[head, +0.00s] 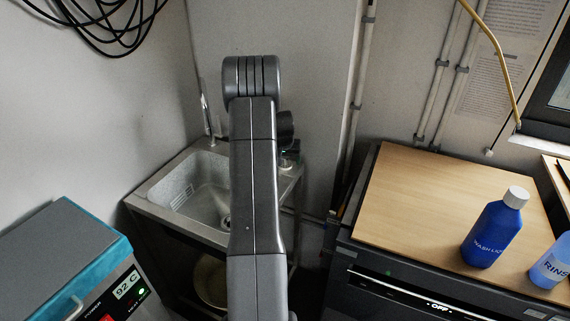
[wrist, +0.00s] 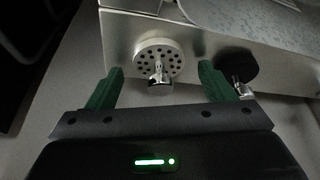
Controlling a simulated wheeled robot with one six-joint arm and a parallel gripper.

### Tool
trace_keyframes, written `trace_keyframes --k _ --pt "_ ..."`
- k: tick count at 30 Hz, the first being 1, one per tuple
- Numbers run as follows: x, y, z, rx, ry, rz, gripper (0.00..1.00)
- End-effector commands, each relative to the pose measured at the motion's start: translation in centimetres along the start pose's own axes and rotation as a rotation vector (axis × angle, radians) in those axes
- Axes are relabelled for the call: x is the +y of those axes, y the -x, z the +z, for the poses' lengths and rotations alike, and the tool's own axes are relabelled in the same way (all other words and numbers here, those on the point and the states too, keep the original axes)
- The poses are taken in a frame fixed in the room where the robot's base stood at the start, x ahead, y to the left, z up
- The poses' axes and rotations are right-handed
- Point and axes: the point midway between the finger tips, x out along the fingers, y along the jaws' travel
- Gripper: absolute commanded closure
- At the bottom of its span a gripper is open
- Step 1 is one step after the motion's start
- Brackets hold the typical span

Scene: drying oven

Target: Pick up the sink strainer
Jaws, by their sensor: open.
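The sink strainer (wrist: 158,55), a round pale metal disc with several holes and a small chrome knob, shows in the wrist view on the light metal sink rim. My gripper (wrist: 160,70) has two green fingers, spread apart, one to the left and one to the right of the strainer's lower part in the picture. Nothing is held between them. Whether the fingers are level with the strainer or above it, I cannot tell. In the head view my arm covers the strainer and the gripper.
A black round piece with chrome (wrist: 238,70) sits right of the strainer, close to the right finger. The sink basin (head: 185,185) is in the corner. A teal-edged device (head: 70,250) is at left. A wooden worktop (head: 430,190) with a blue bottle (head: 492,232) is at right.

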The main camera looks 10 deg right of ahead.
Motion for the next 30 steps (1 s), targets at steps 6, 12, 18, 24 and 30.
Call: trace_keyframes --k 6,12,18,24,30 --pt "0.0 0.0 0.0 0.0 0.0 0.0 0.48" --pt "0.0 0.0 0.0 0.0 0.0 0.0 0.73" --pt "0.0 0.1 0.0 0.0 0.0 0.0 0.73" --pt "0.0 1.1 -0.5 0.004 -0.001 -0.001 0.73" --pt "0.0 4.7 -2.0 0.006 -0.001 -0.001 0.73"
